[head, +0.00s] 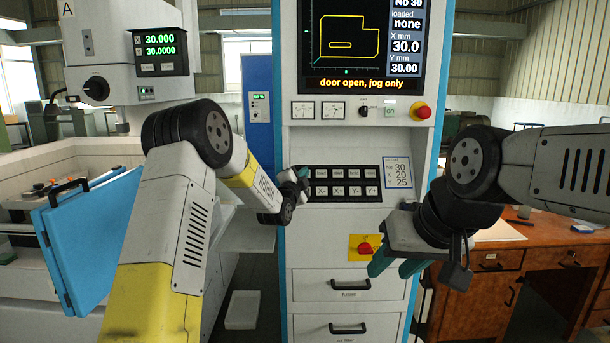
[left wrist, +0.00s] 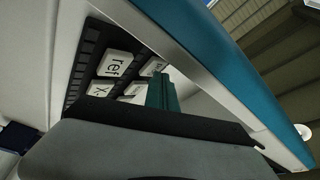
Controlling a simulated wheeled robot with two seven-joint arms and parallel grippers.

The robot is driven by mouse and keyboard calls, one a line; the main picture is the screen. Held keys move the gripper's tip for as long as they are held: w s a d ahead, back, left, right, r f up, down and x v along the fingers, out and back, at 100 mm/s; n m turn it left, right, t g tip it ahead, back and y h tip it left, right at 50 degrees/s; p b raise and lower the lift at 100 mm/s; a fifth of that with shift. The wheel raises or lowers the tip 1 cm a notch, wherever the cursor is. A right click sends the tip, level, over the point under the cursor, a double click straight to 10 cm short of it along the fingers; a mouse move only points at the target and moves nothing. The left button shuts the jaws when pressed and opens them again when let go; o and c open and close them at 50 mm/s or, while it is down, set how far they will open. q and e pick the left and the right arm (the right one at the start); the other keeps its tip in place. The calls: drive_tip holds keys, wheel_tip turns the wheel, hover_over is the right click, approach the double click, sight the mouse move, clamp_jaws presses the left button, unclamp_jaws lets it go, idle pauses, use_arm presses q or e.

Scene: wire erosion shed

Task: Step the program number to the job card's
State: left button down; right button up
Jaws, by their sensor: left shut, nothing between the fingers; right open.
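The control screen (head: 350,72) on the white cabinet reads "No 30", loaded "none", X 30.0, Y 30.00, with "door open, jog only" in yellow. The job card (head: 398,174) right of the keypad shows 30, 20 and 25 in rows; its small labels are hard to read. The black keypad (head: 345,182) has two rows of white keys. My left gripper (head: 303,174) is shut and empty at the keypad's left end, hiding part of it. In the left wrist view its teal fingertips (left wrist: 162,90) are close to keys, beside "ref" (left wrist: 115,64); contact is unclear. My right gripper (head: 396,267) is open and empty, low before the cabinet.
A red emergency button (head: 422,112) sits right of the screen's lower edge. A red switch on a yellow plate (head: 365,248) is below the keypad. A blue door panel (head: 90,240) stands open at left. A wooden desk (head: 540,250) is at right.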

use_arm(q)
drive_tip(key=shift+s, duration=0.1)
drive_tip(key=shift+s+r, duration=0.5)
drive_tip(key=shift+s, duration=0.1)
drive_tip(key=shift+s+r, duration=0.75)
drive_tip(key=shift+s, duration=0.25)
drive_tip(key=shift+s+r, duration=0.7)
drive_tip(key=shift+s, duration=0.3)
idle(1.1)
